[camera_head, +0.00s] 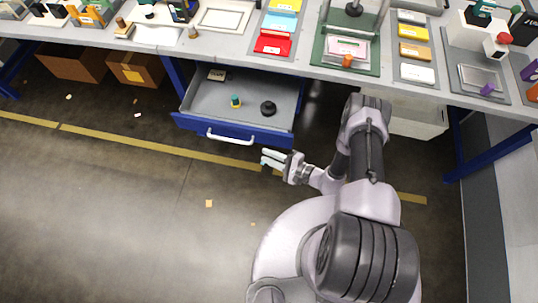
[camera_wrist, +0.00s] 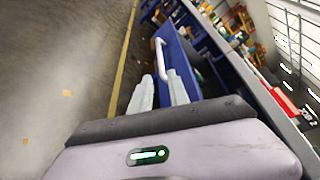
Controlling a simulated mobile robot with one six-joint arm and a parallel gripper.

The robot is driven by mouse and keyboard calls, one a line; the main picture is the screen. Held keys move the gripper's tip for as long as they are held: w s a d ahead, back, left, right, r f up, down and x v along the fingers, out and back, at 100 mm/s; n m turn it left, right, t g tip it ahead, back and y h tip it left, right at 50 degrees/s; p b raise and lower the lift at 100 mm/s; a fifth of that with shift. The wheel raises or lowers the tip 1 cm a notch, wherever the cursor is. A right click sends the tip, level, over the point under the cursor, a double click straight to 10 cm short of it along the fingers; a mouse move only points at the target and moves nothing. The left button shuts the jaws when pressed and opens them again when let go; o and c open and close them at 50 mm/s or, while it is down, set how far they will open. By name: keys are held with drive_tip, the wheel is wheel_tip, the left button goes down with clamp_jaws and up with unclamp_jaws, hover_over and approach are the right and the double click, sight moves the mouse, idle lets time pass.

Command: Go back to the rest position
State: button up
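My gripper (camera_head: 272,158) is in front of the workbench, in the head view just right of and below the open blue drawer (camera_head: 190,123). In the wrist view the two pale fingers of my gripper (camera_wrist: 160,90) stand apart with nothing seen between them. The drawer's white handle (camera_head: 231,137) is to the left of the fingers and apart from them in the head view. The handle (camera_wrist: 160,58) also shows beyond the fingertips in the wrist view.
The drawer is pulled out and holds a small teal and yellow object (camera_head: 235,102) and a black round object (camera_head: 268,108). The workbench (camera_head: 150,47) above carries several trays and tools. Cardboard boxes (camera_head: 137,69) stand under it at left. The floor (camera_head: 110,220) at left is mostly clear.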

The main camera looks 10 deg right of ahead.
drive_tip(key=w+a+r+n+g+y, duration=0.1)
drive_tip(key=w+r+n+g, duration=0.2)
drive_tip(key=r, duration=0.6)
drive_tip(key=w+a+r+n+g+y, duration=0.1)
drive_tip(key=w+r+n+g, duration=0.15)
drive_tip(key=r, duration=0.75)
drive_tip(key=s+a+r+n+g+h, duration=0.15)
drive_tip(key=s+r, duration=0.25)
drive_tip(key=r, duration=0.5)
drive_tip(key=s+r+n+g+h, duration=0.2)
drive_tip(key=s+r+n+g, duration=0.1)
drive_tip(key=r, duration=0.6)
drive_tip(key=s+d+r+t+h, duration=0.3)
drive_tip(key=s+r+h, duration=0.1)
drive_tip(key=s+r, duration=0.2)
drive_tip(key=s+d+r+t+h+b, duration=0.1)
drive_tip(key=s+d+r+t+h, duration=0.2)
drive_tip(key=s+r, duration=0.3)
drive_tip(key=shift+s+d+r+h, duration=0.35)
drive_tip(key=shift+s+d+h, duration=0.5)
drive_tip(key=shift+s, duration=0.3)
